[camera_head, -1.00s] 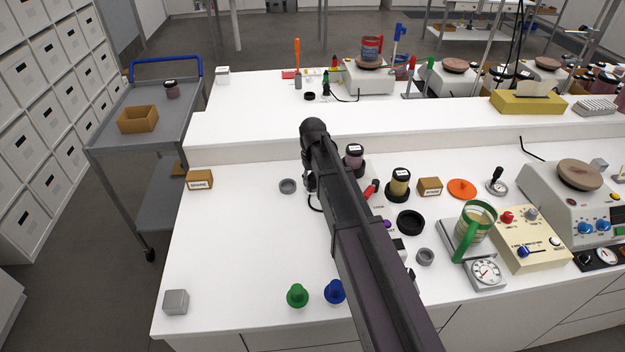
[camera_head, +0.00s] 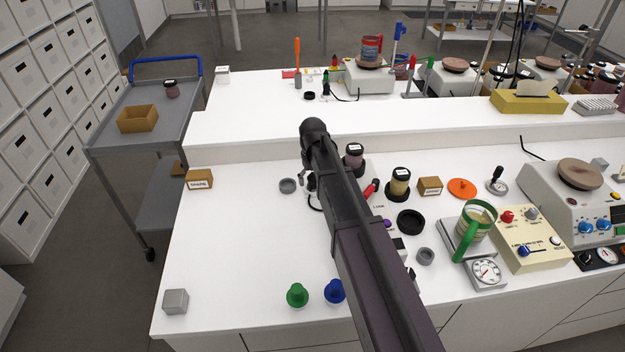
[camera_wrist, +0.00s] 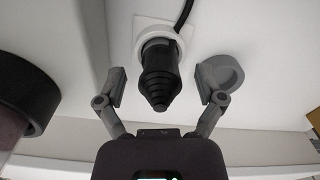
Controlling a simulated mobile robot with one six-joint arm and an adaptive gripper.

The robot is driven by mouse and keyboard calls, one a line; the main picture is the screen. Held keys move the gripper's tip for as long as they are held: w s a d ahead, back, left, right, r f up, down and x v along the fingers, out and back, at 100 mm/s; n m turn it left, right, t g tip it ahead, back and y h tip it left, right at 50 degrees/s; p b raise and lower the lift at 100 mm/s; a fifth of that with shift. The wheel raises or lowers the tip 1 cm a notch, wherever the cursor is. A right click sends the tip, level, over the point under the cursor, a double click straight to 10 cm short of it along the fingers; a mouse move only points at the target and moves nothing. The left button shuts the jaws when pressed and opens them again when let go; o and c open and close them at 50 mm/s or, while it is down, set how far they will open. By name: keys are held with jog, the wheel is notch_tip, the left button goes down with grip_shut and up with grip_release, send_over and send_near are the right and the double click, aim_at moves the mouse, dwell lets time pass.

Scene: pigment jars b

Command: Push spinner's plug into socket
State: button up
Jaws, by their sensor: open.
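In the wrist view a black plug (camera_wrist: 158,80) with a stepped, tapered end stands between the two fingers of my gripper (camera_wrist: 160,88). The fingers are open, with a gap on each side of the plug. Behind the plug is a white round socket plate (camera_wrist: 146,24), with a black cable (camera_wrist: 184,14) beside it. I cannot tell how deep the plug sits in the socket. I cannot make out which device is the spinner.
A grey ring-shaped dish (camera_wrist: 220,72) lies close to the right finger; it also shows in the head view (camera_head: 288,186). Green (camera_head: 297,296) and blue (camera_head: 335,292) pieces lie near the bench front.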

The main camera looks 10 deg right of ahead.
aim_at(313, 175)
jog(key=shift+r+p, duration=4.2)
jog(key=shift+r, duration=0.05)
jog(key=s+a+f+b, duration=0.1)
jog(key=s, duration=0.3)
jog(key=s+a+f+b, duration=0.1)
jog(key=s+a, duration=0.1)
jog(key=s, duration=0.3)
jog(key=s+a+f+b, duration=0.2)
jog(key=s, duration=0.2)
jog(key=shift+s+a, duration=0.15)
